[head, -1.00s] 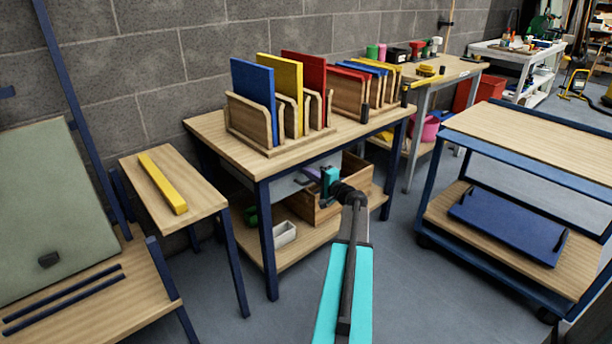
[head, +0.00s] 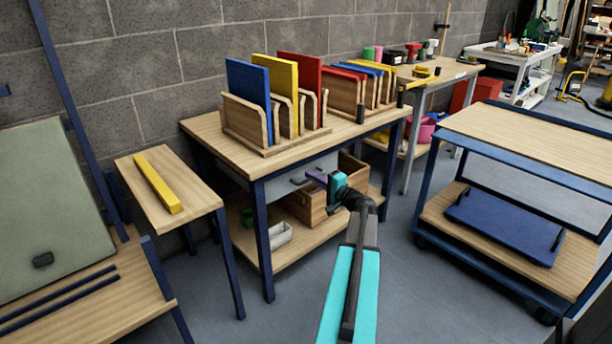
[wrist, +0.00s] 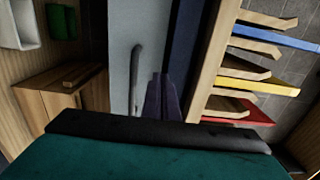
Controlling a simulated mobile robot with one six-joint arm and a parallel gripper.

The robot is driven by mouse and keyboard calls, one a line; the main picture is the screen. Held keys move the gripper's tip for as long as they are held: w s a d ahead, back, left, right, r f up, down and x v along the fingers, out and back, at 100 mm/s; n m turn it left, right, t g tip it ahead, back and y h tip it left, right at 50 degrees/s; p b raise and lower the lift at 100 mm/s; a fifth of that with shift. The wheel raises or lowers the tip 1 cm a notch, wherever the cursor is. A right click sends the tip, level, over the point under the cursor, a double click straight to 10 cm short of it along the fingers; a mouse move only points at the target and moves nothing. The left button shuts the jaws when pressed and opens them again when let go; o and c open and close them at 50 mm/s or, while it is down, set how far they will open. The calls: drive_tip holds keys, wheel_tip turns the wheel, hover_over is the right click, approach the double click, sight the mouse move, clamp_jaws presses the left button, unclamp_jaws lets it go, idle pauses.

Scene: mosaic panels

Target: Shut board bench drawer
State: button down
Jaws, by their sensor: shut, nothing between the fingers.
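The board bench (head: 207,128) is a wooden-topped table with blue legs, and racks of coloured boards stand on it. Its grey drawer front (head: 283,188) shows under the top, partly hidden by my arm. In the wrist view the drawer front (wrist: 122,35) has a dark bar handle (wrist: 136,75). I cannot tell whether the drawer stands slightly out or is flush. My gripper (head: 312,177) is in front of the drawer front. Its purple fingers (wrist: 163,95) are shut and empty, beside the handle; contact with the front cannot be told.
A wooden box (head: 300,207), a white bin (head: 279,236) and a green item sit on the bench's lower shelf. A small side table (head: 195,190) with a yellow bar stands left. A blue-framed trolley (head: 470,128) stands right. Grey floor (head: 405,265) is open between bench and trolley.

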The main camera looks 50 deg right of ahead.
drive_tip(key=v, duration=0.8)
drive_tip(key=shift+s+a+p, duration=0.2)
drive_tip(key=shift+s+p, duration=0.2)
drive_tip(key=shift+w+f, duration=0.1)
drive_tip(key=w+a+f+n+g+y+p, duration=0.25)
drive_tip(key=w+a+f, duration=0.2)
drive_tip(key=a, duration=0.45)
drive_tip(key=w+a+f+n+g+y+p, duration=0.1)
drive_tip(key=w+a+f+g+y+p, duration=0.25)
drive_tip(key=a, duration=0.55)
drive_tip(key=w+a+f+n+y, duration=0.2)
drive_tip(key=w+a+f, duration=0.35)
drive_tip(key=a, duration=0.45)
drive_tip(key=s+a+f+n+g+y+p, duration=0.15)
drive_tip(key=a+f+n+g+p, duration=0.35)
drive_tip(key=a, duration=0.7)
drive_tip(key=s+a+f+n+g+p, duration=0.25)
drive_tip(key=s+a+f, duration=0.2)
drive_tip(key=a, duration=0.45)
drive_tip(key=s+a+f+n+g+p, duration=0.1)
drive_tip(key=s+a+f+g, duration=0.25)
drive_tip(key=s+a, duration=0.4)
drive_tip(key=s+a+n+g+h+p, duration=0.2)
drive_tip(key=s+a+n+g+p, duration=0.1)
drive_tip(key=s, duration=0.5)
drive_tip(key=s+a+n+g+h+p, duration=0.3)
drive_tip(key=s+a, duration=0.1)
drive_tip(key=s, duration=0.4)
drive_tip(key=shift+r+h, duration=0.3)
drive_tip(key=shift+h, duration=0.05)
